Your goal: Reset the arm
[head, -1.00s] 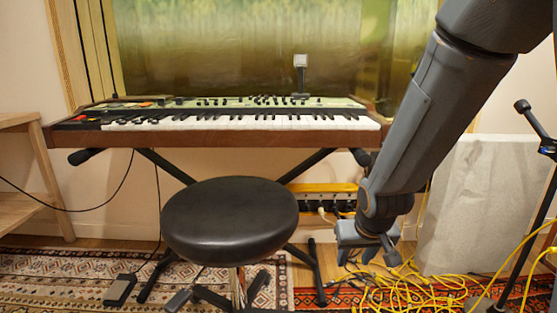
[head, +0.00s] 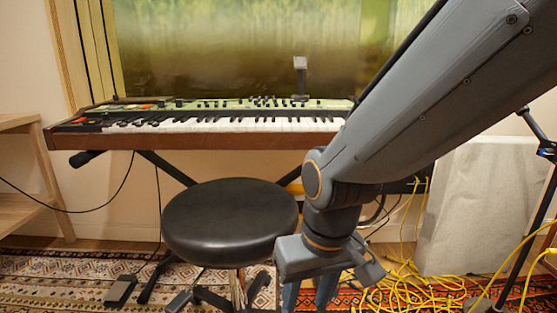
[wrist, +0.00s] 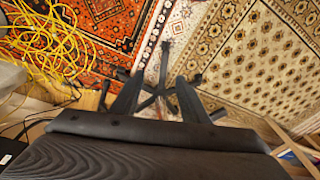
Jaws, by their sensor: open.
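My gripper (head: 307,300) hangs down at the bottom of the head view, just right of the black stool. Its two fingers are apart, with nothing seen between them, and the lower edge of the picture cuts near their tips. In the wrist view my gripper (wrist: 158,82) points down toward the rugs, its two dark fingers spread. Dark legs of a stand or stool base show beyond and between the fingers, lower down. My arm covers the right end of the keyboard in the head view.
The round black stool (head: 230,222) stands close left of my gripper. Behind it is the keyboard (head: 200,138) on its stand. Yellow cables (head: 415,290) lie tangled on the floor at right, by a grey-white panel (head: 475,205). A microphone stand (head: 525,215) is at far right. Patterned rugs (wrist: 255,70) cover the floor.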

